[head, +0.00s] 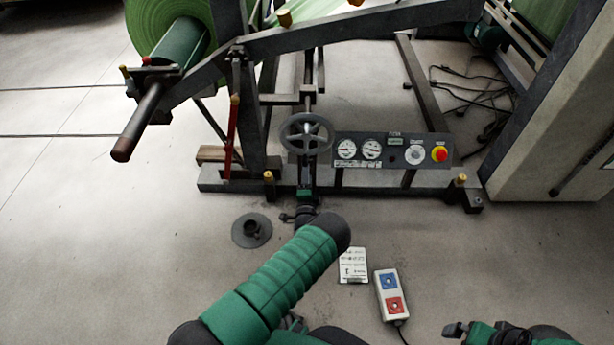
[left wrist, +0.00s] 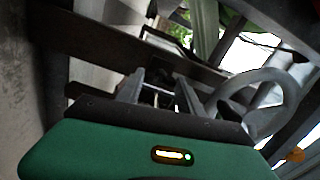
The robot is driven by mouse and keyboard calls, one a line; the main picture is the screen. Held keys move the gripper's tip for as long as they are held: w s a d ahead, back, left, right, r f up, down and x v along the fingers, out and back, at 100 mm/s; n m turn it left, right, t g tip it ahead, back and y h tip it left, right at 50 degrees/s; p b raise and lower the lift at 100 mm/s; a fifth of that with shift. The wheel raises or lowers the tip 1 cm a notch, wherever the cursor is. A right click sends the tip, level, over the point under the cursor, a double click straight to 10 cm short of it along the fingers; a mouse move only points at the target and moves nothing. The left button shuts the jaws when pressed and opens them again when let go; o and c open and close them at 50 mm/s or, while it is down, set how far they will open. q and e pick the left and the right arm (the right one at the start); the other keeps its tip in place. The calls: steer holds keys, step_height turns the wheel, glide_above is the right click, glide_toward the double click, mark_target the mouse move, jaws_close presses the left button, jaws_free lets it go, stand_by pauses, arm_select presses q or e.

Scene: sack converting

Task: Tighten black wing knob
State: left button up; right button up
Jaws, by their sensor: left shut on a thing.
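My left gripper (left wrist: 160,96) has its two fingers close around a small dark part, which I take to be the black wing knob (left wrist: 156,98). In the head view my left arm reaches up to the foot of the post below the grey handwheel (head: 307,134). The fingertips and the knob cannot be made out there. The handwheel also shows in the left wrist view (left wrist: 268,82), to the right of the fingers. My right arm shows in part at the bottom right of the head view, and its jaw state cannot be made out.
A gauge panel (head: 393,150) with a red button stands right of the handwheel. A green roll (head: 160,22) hangs at upper left. On the floor lie a dark round base (head: 251,230), a white label card (head: 353,265) and a pendant control (head: 391,294). Cables lie at upper right.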

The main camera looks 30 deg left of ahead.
arm_select(q)
steer(key=shift+s+f, duration=0.2)
steer(key=shift+f, duration=0.2)
steer(key=o, duration=1.3)
steer(key=shift+o, duration=0.4)
steer(key=shift+w+r, duration=0.1)
steer(key=shift+r, duration=0.05)
steer(key=p+v, duration=0.8)
steer(key=v, duration=0.9)
steer(key=shift+w, duration=0.2)
